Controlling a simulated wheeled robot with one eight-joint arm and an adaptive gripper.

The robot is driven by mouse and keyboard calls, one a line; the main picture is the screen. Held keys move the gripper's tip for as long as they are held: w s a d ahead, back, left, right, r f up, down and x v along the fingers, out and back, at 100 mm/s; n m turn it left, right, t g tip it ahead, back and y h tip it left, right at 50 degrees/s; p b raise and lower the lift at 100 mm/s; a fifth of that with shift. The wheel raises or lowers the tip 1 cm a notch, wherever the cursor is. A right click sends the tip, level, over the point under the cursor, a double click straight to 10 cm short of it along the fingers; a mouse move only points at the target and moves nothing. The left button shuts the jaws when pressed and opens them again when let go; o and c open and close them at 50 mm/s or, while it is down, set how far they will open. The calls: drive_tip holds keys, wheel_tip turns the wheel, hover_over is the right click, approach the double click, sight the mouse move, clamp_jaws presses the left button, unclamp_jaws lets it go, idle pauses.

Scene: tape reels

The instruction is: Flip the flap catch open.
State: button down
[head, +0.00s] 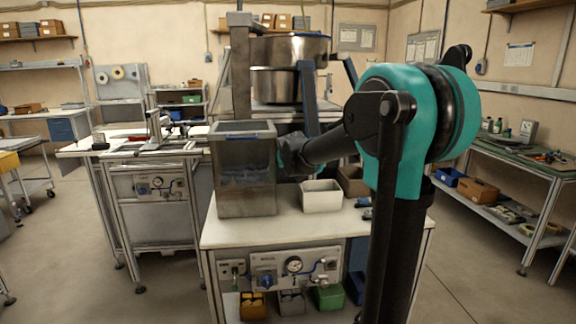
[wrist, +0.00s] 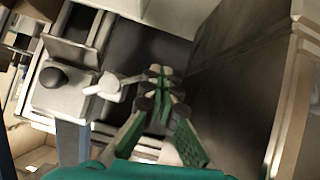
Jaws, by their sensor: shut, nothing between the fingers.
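In the wrist view my gripper (wrist: 160,72) has its fingertips together with nothing between them. Just left of the fingertips is a pale lever-like piece (wrist: 112,88) with a rounded middle and a thin arm toward them; it may be the flap catch. I cannot tell whether the fingertips touch it. Left of it is a pale grey block (wrist: 65,95) with a dark round knob (wrist: 54,77). In the head view my arm reaches left toward a clear-walled bin (head: 246,170). The catch cannot be made out there, and my fingertips are hidden.
A white box (head: 321,196) stands on the bench top (head: 290,232) near the bin. A metal drum (head: 290,48) is above and behind. In the wrist view a large dark panel (wrist: 235,75) fills the right side, close to the fingers. A gauge panel (head: 295,266) is under the bench top.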

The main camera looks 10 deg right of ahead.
drive_tip(key=shift+d+f, duration=0.2)
drive_tip(key=shift+f, duration=0.35)
drive_tip(key=shift+r, duration=0.2)
drive_tip(key=shift+r, duration=0.6)
drive_tip(key=d+v, duration=0.1)
drive_tip(key=v, duration=1.1)
drive_tip(key=shift+a, duration=0.45)
drive_tip(key=shift+f, duration=0.1)
